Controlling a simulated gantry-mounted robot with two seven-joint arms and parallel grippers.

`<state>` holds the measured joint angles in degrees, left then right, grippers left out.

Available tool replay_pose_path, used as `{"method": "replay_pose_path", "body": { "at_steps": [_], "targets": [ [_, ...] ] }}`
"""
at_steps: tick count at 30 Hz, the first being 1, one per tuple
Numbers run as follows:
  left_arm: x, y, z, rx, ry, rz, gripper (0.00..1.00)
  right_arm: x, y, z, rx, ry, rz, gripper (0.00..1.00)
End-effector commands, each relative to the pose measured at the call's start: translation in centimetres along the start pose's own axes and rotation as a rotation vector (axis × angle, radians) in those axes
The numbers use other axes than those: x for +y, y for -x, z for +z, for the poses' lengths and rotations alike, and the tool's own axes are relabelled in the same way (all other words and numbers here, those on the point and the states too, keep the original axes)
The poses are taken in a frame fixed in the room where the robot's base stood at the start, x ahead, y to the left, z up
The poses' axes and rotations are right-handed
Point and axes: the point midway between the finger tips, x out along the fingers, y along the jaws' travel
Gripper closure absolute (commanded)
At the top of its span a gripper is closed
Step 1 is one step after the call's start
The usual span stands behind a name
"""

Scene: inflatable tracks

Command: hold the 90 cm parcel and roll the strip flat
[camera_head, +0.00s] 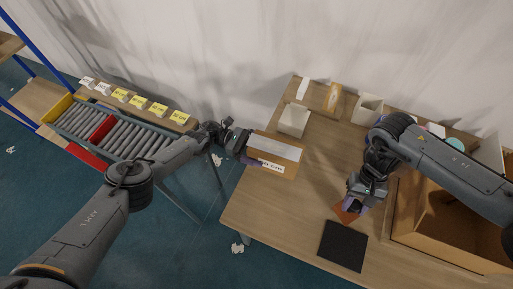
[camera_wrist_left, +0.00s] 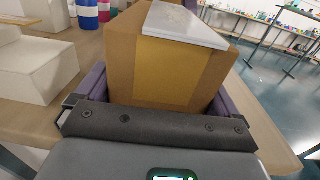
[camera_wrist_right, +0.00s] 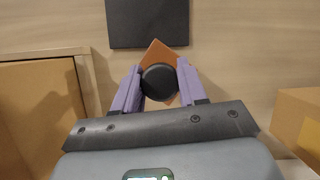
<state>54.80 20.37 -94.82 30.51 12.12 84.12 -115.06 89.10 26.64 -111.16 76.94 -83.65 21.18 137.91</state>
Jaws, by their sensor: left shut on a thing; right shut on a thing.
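A brown cardboard parcel (camera_head: 289,154) is at the left edge of the table, with a white label on its side whose print is too small to read surely. A pale flat strip (camera_head: 275,146) lies along its top; in the left wrist view the strip (camera_wrist_left: 185,22) reaches the near edge. My left gripper (camera_head: 247,151) is shut on the parcel (camera_wrist_left: 120,60), its fingers along both sides. My right gripper (camera_head: 353,203) is shut on a round black knob (camera_wrist_right: 158,82) above an orange-brown piece (camera_wrist_right: 157,52), right of the parcel. The tool's underside is hidden.
A black square mat (camera_head: 342,246) lies in front of my right gripper. An open cardboard box (camera_head: 440,222) stands at the right. White bins (camera_head: 293,120) stand at the back. A roller conveyor (camera_head: 120,130) is at the left. The middle of the table is clear.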

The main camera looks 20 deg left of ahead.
Motion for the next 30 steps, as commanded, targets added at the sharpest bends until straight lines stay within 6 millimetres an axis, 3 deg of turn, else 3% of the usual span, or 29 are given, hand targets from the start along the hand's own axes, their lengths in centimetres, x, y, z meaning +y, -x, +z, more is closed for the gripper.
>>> {"method": "replay_pose_path", "body": {
  "at_steps": [30],
  "targets": [
    [0.0,-3.8,-0.5,-0.003,-0.002,-0.002,0.64,0.0,0.1,0.0,0.000,0.000,0.000,0.83]
  ]
}}
